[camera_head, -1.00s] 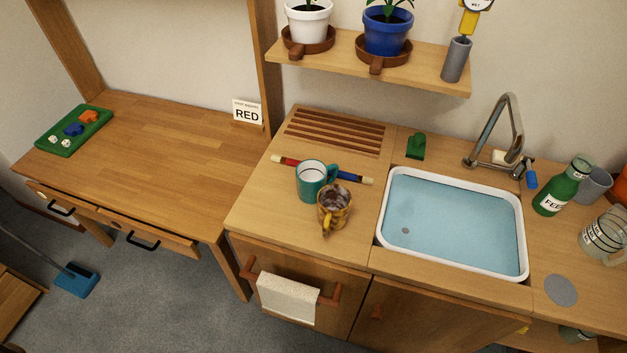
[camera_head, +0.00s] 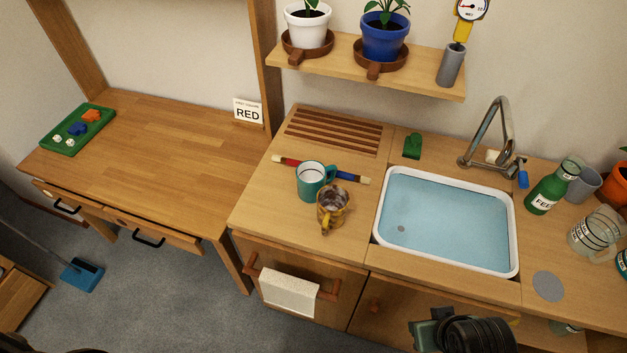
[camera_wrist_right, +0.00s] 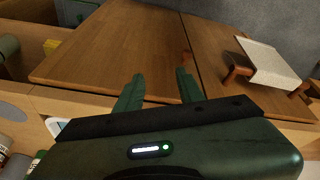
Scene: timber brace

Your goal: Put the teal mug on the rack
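The teal mug (camera_head: 311,184) stands upright on the wooden counter left of the sink, its handle pointing right. The rack appears to be the slatted wooden area (camera_head: 335,131) at the back of the counter, which is empty. In the right wrist view my right gripper (camera_wrist_right: 160,90) is open and empty, its two dark green fingers apart in front of the cabinet doors. Part of my right arm shows at the bottom of the head view. My left gripper is not in view.
A red, white and blue stick (camera_head: 345,175) lies between the teal mug and the slats. The water-filled sink (camera_head: 445,222) is to the right, with a faucet (camera_head: 490,135) behind. A towel (camera_head: 289,293) hangs on the cabinet front. A shelf with pots (camera_head: 420,75) overhangs the back.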

